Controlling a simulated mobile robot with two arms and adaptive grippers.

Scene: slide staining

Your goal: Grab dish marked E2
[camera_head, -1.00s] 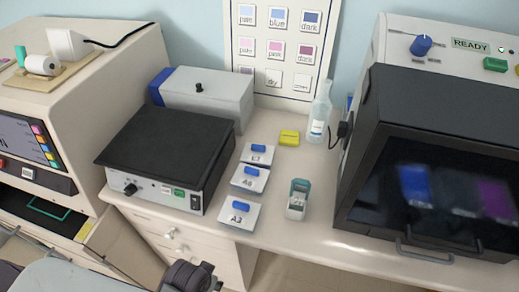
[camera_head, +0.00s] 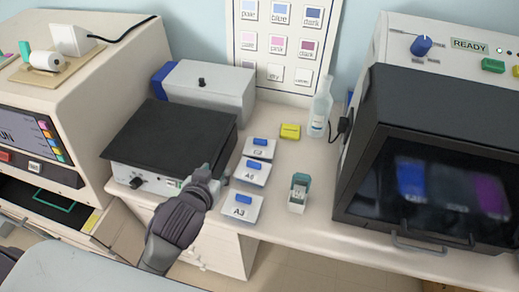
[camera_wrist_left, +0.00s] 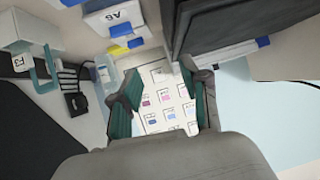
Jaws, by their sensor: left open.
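Three white dishes with blue handles stand in a row on the counter. The far dish (camera_head: 259,148) has a label too small to read surely, perhaps E2 or E3. The middle dish (camera_head: 250,175) is marked A6, and it also shows at the top of the left wrist view (camera_wrist_left: 112,22). The front dish (camera_head: 240,209) is marked A3. My left gripper (camera_head: 205,172) is open and empty, in front of the black-topped device and left of the middle dish. Its two teal-padded fingers are spread in the left wrist view (camera_wrist_left: 160,74). My right gripper is not in view.
The black-topped device (camera_head: 165,140) stands left of the dishes. A small teal-lidded holder (camera_head: 299,195) stands to their right, a yellow block (camera_head: 290,131) and a bottle (camera_head: 320,108) behind. A dark-fronted cabinet (camera_head: 430,150) bounds the right.

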